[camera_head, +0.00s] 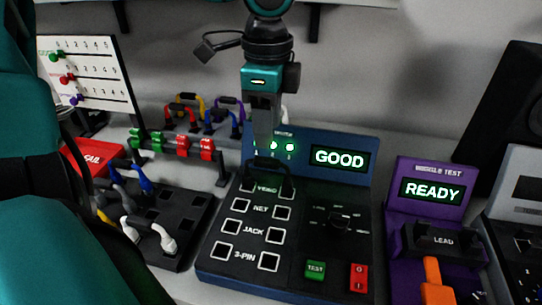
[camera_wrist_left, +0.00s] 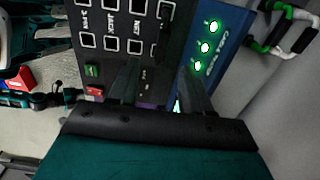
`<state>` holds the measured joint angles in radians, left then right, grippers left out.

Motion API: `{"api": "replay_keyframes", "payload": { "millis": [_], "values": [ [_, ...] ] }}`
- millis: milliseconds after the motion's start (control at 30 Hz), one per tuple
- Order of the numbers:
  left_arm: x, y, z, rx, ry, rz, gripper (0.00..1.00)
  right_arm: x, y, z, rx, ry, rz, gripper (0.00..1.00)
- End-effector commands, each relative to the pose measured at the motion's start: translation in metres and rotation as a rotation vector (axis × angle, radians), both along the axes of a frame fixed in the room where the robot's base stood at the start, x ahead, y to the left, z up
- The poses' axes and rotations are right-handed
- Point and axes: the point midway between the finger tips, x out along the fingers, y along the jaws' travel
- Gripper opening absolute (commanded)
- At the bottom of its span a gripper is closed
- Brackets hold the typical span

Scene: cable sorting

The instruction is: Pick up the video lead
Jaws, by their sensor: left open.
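The video lead (camera_head: 268,163) is a black lead with an arched handle. It stands across the VIDEO sockets at the top left of the blue-edged tester (camera_head: 240,270), whose screen reads GOOD. My left gripper (camera_head: 265,148) points down over the lead, its fingertips close to the arch. In the left wrist view the lead (camera_wrist_left: 164,30) shows beyond and between the two spread fingers of my left gripper (camera_wrist_left: 160,65), which is open. Whether the fingers touch the lead is hidden. A teal and black part of my other arm seems to show at the left wrist view's left edge; its jaws are not clear.
Left are a black tray (camera_head: 195,215) with white and blue plugs, a red FAIL bin (camera_head: 88,158) and a rack (camera_head: 222,168) of coloured leads.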

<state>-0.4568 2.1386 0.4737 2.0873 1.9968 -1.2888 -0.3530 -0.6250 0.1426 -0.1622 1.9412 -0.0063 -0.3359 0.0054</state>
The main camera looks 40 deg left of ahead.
Motion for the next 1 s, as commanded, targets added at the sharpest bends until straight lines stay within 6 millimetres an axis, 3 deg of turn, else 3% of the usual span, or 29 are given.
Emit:
{"api": "replay_keyframes", "payload": {
  "millis": [100, 433, 700, 967, 1000],
  "values": [
    [-0.001, 0.0, -0.024, -0.001, 0.003, 0.0, 0.49, -0.001, 0.0, -0.008, 0.0, 0.004, 0.001, 0.62],
    [0.0, 0.001, -0.047, -0.001, 0.0, 0.001, 0.49, -0.002, 0.0, -0.013, 0.0, 0.004, 0.001, 0.62],
    [-0.001, 0.004, -0.087, -0.001, 0.002, 0.001, 0.49, -0.002, 0.001, -0.023, 0.0, 0.007, 0.001, 0.62],
    [-0.001, 0.004, -0.089, 0.0, -0.001, 0.001, 0.49, 0.0, 0.002, -0.02, 0.002, 0.007, 0.003, 0.62],
    [-0.001, 0.004, -0.089, 0.0, -0.001, 0.001, 0.45, 0.0, 0.002, -0.02, 0.003, 0.006, 0.003, 0.62]
  ]
}}
